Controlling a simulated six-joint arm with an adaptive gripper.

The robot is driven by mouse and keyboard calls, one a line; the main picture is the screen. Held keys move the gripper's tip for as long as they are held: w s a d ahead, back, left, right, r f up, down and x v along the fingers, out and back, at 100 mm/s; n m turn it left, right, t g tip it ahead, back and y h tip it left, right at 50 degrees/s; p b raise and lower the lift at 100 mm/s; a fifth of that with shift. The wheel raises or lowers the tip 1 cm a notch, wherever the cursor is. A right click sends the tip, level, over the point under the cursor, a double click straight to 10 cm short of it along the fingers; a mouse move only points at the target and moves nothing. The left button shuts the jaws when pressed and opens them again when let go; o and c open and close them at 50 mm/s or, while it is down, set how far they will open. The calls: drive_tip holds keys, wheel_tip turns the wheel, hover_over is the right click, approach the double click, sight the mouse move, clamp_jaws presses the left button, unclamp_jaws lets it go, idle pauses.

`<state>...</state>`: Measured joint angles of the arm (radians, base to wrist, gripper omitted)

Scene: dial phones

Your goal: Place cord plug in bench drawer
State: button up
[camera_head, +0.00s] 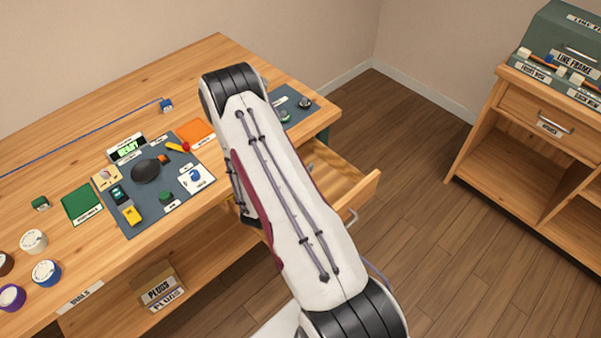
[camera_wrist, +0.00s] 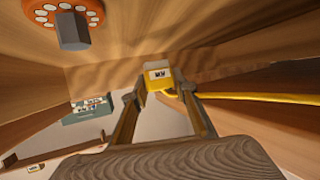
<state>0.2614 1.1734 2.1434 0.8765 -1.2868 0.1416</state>
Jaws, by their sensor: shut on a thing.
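The bench drawer (camera_head: 371,190) stands pulled open below the right end of the wooden bench in the head view. My arm crosses in front of it and hides its left part. In the wrist view my gripper (camera_wrist: 160,90) is shut on a yellow cord plug (camera_wrist: 158,73) with a pale label. A yellow cord (camera_wrist: 265,98) runs from the plug to the right. Wooden surfaces surround the gripper closely there. The gripper and plug are hidden behind my arm in the head view, so I cannot tell whether the plug touches the drawer floor.
An orange dial (camera_wrist: 62,14) with a dark hexagonal shaft shows in the wrist view. A grey mat (camera_head: 150,190) with phone parts and several dials lie on the bench. A box of plugs (camera_head: 158,288) sits on the shelf. A second cabinet (camera_head: 540,130) stands right.

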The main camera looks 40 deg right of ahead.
drive_tip(key=shift+f, duration=1.45)
drive_tip(key=shift+f, duration=0.1)
drive_tip(key=o, duration=1)
drive_tip(key=shift+s+a+r, duration=0.2)
drive_tip(key=shift+a+r, duration=0.15)
drive_tip(key=shift+a, duration=0.25)
drive_tip(key=shift+v, duration=0.95)
drive_tip(key=shift+d+r, duration=0.1)
drive_tip(key=shift+r, duration=3.35)
